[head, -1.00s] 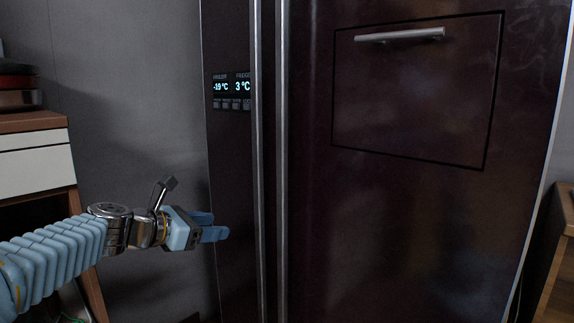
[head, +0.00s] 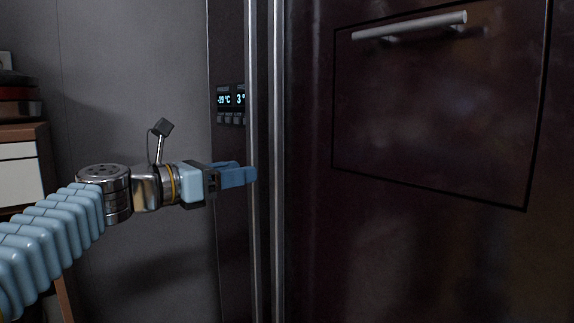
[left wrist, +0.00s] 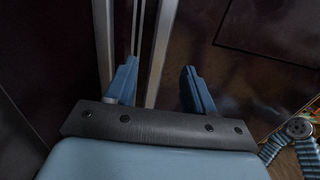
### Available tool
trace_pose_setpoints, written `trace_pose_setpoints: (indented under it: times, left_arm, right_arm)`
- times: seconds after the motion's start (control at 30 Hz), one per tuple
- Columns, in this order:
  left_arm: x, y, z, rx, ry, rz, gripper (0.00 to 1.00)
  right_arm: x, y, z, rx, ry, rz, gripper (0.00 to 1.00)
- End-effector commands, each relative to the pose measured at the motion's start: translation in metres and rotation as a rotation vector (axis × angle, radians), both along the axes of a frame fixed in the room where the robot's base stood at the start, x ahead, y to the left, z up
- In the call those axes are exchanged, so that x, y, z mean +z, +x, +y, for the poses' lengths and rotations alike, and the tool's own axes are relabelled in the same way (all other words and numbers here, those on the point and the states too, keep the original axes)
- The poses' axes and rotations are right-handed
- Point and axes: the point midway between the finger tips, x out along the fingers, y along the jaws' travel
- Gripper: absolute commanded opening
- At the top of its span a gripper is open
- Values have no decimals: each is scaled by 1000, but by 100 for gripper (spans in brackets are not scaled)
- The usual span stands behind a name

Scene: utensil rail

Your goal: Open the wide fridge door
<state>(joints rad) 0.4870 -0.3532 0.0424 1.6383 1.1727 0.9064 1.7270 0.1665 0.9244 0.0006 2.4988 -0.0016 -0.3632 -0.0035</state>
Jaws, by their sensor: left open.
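The dark, glossy wide fridge door (head: 430,240) fills the right of the head view and is closed. Its long vertical metal handle (head: 278,230) runs beside the narrow door's handle (head: 253,230). My left gripper (head: 246,170) is open, with its blue fingertips at the narrow door's handle in the head view. In the left wrist view, the wide door's handle (left wrist: 161,45) lies between the spread fingers (left wrist: 159,66), and the left finger overlaps the gap between the two bars. I cannot tell whether a finger touches a bar. My right gripper is not in view.
The narrow door carries a lit display (head: 231,99). A small inset panel with a horizontal handle (head: 410,26) is on the wide door. A wood-and-white cabinet (head: 20,175) stands at the left by a grey wall.

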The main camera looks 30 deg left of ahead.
Motion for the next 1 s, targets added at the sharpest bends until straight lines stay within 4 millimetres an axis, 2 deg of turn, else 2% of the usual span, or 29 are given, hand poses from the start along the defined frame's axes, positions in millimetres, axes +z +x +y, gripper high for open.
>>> trace_pose_setpoints:
  times: [0.1,0.3,0.5,0.63,0.9,1.0]
  left_arm:
    - [-1,27,-11,-4,-1,3,53]
    - [0,69,-27,-1,0,3,53]
    - [0,95,-39,-1,0,2,53]
    - [0,102,-42,1,0,1,53]
    - [-1,103,-42,1,0,1,53]
    - [-1,102,-42,0,0,1,38]
  right_arm:
    - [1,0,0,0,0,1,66]
    - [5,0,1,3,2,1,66]
    - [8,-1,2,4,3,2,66]
    - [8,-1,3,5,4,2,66]
    - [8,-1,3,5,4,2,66]
    - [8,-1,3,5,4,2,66]
